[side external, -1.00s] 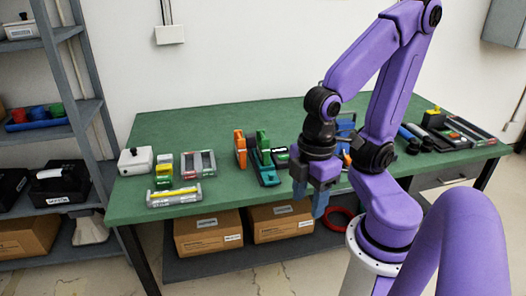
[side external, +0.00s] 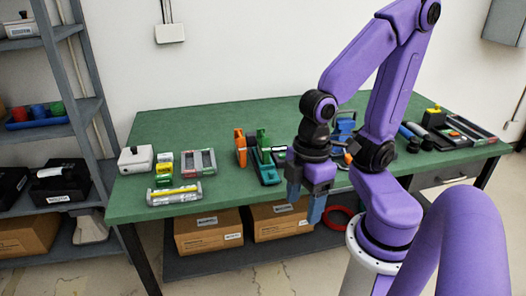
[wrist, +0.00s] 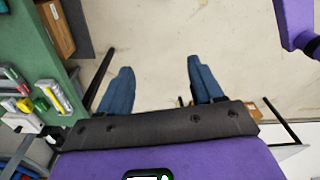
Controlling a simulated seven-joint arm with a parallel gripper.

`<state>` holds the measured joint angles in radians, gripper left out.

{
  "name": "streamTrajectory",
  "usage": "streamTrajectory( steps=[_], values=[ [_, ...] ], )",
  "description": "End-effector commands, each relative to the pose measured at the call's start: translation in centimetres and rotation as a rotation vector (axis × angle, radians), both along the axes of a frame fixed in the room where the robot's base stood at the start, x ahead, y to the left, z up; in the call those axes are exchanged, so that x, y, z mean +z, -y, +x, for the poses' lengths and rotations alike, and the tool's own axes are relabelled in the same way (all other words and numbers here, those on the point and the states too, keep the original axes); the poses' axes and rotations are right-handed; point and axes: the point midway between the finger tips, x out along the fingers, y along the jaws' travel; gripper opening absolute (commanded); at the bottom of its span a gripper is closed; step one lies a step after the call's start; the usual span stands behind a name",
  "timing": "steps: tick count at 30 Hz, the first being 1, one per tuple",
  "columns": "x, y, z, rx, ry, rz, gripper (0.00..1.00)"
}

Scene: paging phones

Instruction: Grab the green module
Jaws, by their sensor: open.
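A small green module (side external: 162,182) lies on the left part of the green bench, at the front of a short column of small coloured modules. My gripper (side external: 304,202) hangs at the bench's front edge, well to the right of the module. Its blue fingers point down, open and empty. In the wrist view the gap between the fingers (wrist: 159,70) shows only bare floor.
A grey tray with a yellow-marked cylinder (side external: 174,194) lies just in front of the module. A grey-red frame (side external: 199,163) is to its right and a white box (side external: 135,159) to its left. Orange and green tools (side external: 263,147) stand between module and gripper.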

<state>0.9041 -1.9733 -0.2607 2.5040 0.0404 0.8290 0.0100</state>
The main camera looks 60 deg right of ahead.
Motion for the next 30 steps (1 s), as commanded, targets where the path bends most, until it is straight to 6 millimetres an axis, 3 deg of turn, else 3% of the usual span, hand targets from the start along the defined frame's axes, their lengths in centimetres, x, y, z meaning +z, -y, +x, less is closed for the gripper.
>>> streamTrajectory(
  steps=[5,8,14,17,22,26,30],
  values=[
    [-2.7,-2.8,2.9,-0.241,-0.007,0.132,0.66],
    [-4.4,-3.9,5.6,-0.416,0.018,0.216,0.66],
    [-7.6,-3.1,12.0,-0.781,0.139,0.337,0.66],
    [-9.2,-1.0,15.2,-0.961,0.234,0.371,0.66],
    [-11.4,4.9,19.7,-1.244,0.454,0.383,0.66],
    [-12.5,10.9,21.7,-1.424,0.664,0.348,0.66],
    [-12.8,17.6,22.0,-1.556,0.908,0.271,0.66]
  ],
)
